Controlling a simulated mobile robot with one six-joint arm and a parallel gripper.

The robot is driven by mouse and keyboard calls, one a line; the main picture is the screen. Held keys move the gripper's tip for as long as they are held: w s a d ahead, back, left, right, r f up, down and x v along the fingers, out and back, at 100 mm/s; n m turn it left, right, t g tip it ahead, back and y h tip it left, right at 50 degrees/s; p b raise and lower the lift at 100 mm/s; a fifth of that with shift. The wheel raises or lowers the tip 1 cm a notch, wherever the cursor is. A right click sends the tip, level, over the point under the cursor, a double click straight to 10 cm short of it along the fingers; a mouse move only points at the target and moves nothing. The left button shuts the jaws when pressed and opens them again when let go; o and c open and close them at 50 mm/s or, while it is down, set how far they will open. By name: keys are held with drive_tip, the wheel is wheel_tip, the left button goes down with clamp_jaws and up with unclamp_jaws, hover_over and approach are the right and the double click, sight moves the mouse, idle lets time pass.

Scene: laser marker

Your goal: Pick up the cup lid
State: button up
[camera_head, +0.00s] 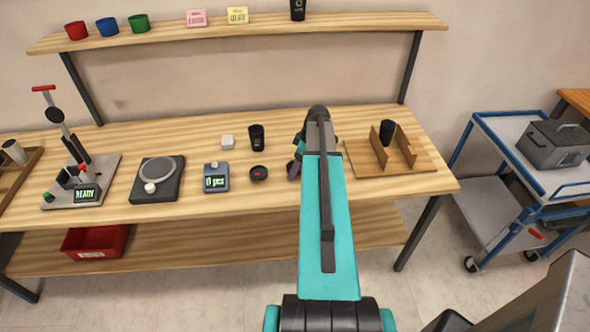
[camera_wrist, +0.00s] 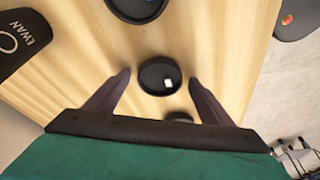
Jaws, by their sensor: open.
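The cup lid looks to be a small round black disc (camera_wrist: 150,84) with a white spot in the wrist view. It lies flat on the wooden table between my two fingertips in the picture. My gripper (camera_wrist: 159,80) is open, with one finger to each side of the disc. I cannot tell how high the fingertips are above it. In the head view my gripper (camera_head: 296,167) is over the table, right of the black cup (camera_head: 257,137). My arm and gripper hide the spot below.
A black round piece (camera_head: 258,174) with a red mark lies just left of my gripper. A wooden holder (camera_head: 410,165) stands to the right.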

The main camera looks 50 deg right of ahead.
drive_tip(key=c, duration=1.1)
drive_tip(key=shift+r, duration=0.1)
drive_tip(key=shift+r+b, duration=0.9)
drive_tip(key=shift+r, duration=0.4)
drive_tip(key=s+b, duration=0.1)
drive_tip(key=s, duration=0.4)
drive_tip(key=s+d+r+b, duration=0.1)
drive_tip(key=s+b, duration=0.1)
drive_tip(key=s, duration=0.3)
drive_tip(key=s+r+b, duration=0.1)
drive_tip(key=s, duration=0.5)
drive_tip(key=shift+d+r+b, duration=0.1)
drive_tip(key=shift+d+b, duration=0.3)
drive_tip(key=shift+w, duration=0.1)
